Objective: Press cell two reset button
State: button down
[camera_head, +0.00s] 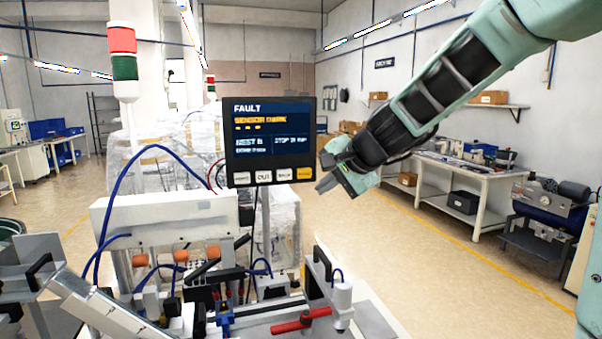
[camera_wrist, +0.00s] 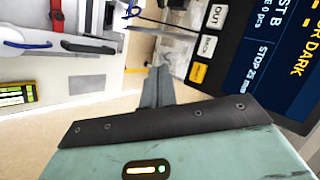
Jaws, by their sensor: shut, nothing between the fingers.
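The display panel (camera_head: 270,135) shows FAULT and an amber sensor line, with a row of keys along its lower edge. The yellow key (camera_head: 304,174) is at the row's right end, beside pale keys, one reading OUT (camera_head: 263,177). In the wrist view the yellow key (camera_wrist: 198,73) sits just right of my fingers; its label is too small to read surely. My gripper (camera_head: 327,180) is shut and empty, just right of the yellow key in the head view, apart from it in the picture. No label reading cell two is visible.
Below the panel stands a fixture with blue hoses (camera_head: 150,150), orange parts and a red-handled clamp (camera_head: 300,322). A red-green stack light (camera_head: 123,60) rises at left. A workbench (camera_head: 470,180) stands at right. The floor between is open.

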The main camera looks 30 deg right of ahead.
jog(key=shift+w, duration=0.15)
jog(key=p, duration=0.4)
send_near(303, 178)
jog(key=shift+w+a+f, duration=0.2)
jog(key=shift+w+f, duration=0.3)
jog(key=shift+f, duration=0.25)
jog(key=shift+w+a+f, duration=0.2)
jog(key=shift+w+f, duration=0.35)
jog(key=shift+f, duration=0.2)
jog(key=shift+w+a+f, duration=0.2)
jog(key=shift+w+f, duration=0.3)
jog(key=shift+f, duration=0.25)
jog(key=shift+w+d, duration=0.1)
jog(key=shift+w, duration=0.3)
jog(key=shift+w+d, duration=0.1)
jog(key=shift+w, duration=0.4)
dwell(0.5)
dwell(0.4)
jog(key=shift+s+b, duration=0.6)
jog(key=shift+s, duration=0.35)
